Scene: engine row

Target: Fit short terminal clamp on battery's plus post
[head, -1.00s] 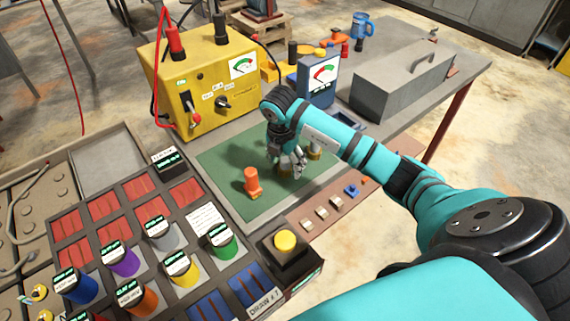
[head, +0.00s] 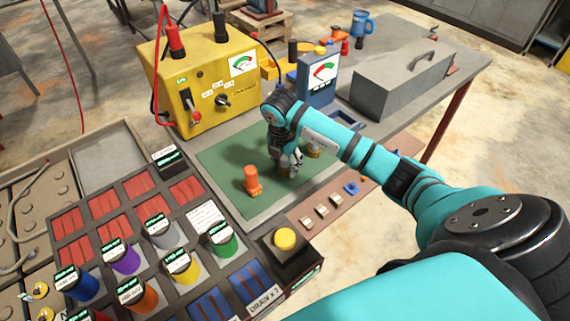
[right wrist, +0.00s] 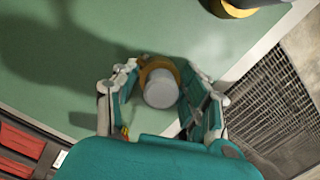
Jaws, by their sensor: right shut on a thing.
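My right gripper (head: 289,170) is low over the green mat (head: 228,160). In the right wrist view its fingers (right wrist: 163,82) are shut on a small piece with a brass-coloured collar and a grey round top (right wrist: 160,90); it may be the short terminal clamp. In the head view the fingers mostly hide this piece. An orange upright piece (head: 252,180) stands on the mat to the left. Another brass-coloured piece (head: 315,151) stands just right of the gripper; a dark-topped one shows in the right wrist view (right wrist: 238,8). I cannot surely identify the battery or its plus post. My left gripper is out of view.
A yellow meter box (head: 205,85) and a blue gauge (head: 320,80) stand behind the mat. A grey toolbox (head: 400,82) is at the right. A tray (head: 165,285) with several coloured cylinders and a yellow button (head: 285,239) are in front. The mat's left part is clear.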

